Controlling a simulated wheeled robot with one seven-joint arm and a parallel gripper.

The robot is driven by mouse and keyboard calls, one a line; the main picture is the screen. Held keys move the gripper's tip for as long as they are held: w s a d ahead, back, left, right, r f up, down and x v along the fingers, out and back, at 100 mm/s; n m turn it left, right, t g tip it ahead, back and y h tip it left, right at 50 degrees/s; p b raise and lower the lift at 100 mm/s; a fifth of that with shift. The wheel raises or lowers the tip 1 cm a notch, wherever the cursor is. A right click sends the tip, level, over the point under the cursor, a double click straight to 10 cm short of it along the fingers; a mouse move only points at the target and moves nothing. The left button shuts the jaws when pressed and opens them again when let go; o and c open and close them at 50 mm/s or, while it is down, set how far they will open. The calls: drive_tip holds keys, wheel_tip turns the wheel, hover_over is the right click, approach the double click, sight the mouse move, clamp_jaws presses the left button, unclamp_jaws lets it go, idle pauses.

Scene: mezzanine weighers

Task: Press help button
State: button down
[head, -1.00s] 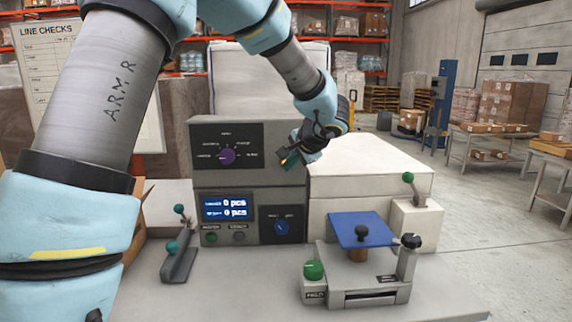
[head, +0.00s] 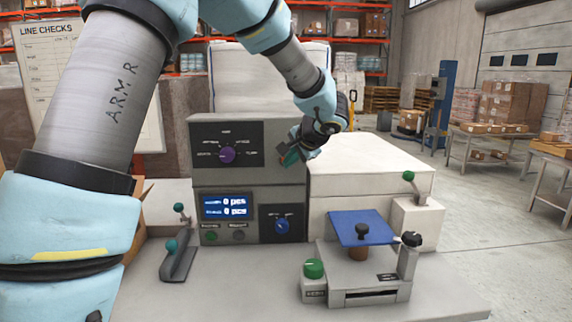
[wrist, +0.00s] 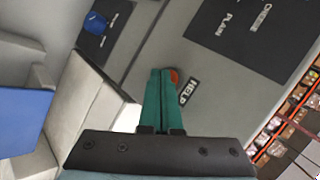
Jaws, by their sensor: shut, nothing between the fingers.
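The help button is a small orange-red cap on the grey machine front, beside a HELP label (wrist: 188,91). In the wrist view the help button (wrist: 174,75) shows just right of my fingertips and is partly hidden behind them. My gripper (wrist: 161,72) is shut and empty, its teal fingers side by side. In the head view my gripper (head: 289,157) is at the right edge of the machine's upper panel. I cannot tell whether the fingertips touch the button.
The machine front (head: 290,195) carries a purple knob (head: 227,155), a blue knob (head: 282,226) and a lit display (head: 225,206). A fixture with a blue plate (head: 362,226) and green button (head: 314,268) stands in front. A lever (head: 178,255) stands left.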

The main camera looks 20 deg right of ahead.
drive_tip(key=shift+s+b, duration=0.2)
drive_tip(key=shift+b, duration=0.15)
drive_tip(key=shift+s+a, duration=0.1)
drive_tip(key=shift+s, duration=0.15)
drive_tip(key=shift+s+a+b, duration=0.3)
drive_tip(key=shift+s+b, duration=0.4)
drive_tip(key=shift+s, duration=0.25)
drive_tip(key=shift+s+a+b, duration=0.3)
drive_tip(key=shift+s+b, duration=0.45)
drive_tip(key=shift+s, duration=0.2)
drive_tip(key=shift+s+a+b, duration=0.3)
drive_tip(key=shift+s+b, duration=0.4)
drive_tip(key=shift+s, duration=0.25)
drive_tip(key=a+f+n+g+y, duration=0.15)
drive_tip(key=a+f, duration=0.25)
drive_tip(key=a, duration=0.4)
drive_tip(key=a+f+n+g, duration=0.2)
drive_tip(key=a+f+g, duration=0.15)
drive_tip(key=a, duration=0.45)
drive_tip(key=s+a+f+n+g+h, duration=0.1)
drive_tip(key=s+a+f+n, duration=0.3)
drive_tip(key=a, duration=0.4)
drive_tip(key=s+a+f+n+g+h, duration=0.1)
drive_tip(key=s+a+f+n, duration=0.3)
drive_tip(key=a, duration=0.5)
drive_tip(key=shift+s+f+n+g, duration=0.35)
drive_tip(key=shift+s+n+g, duration=0.25)
drive_tip(key=shift+s+n, duration=0.35)
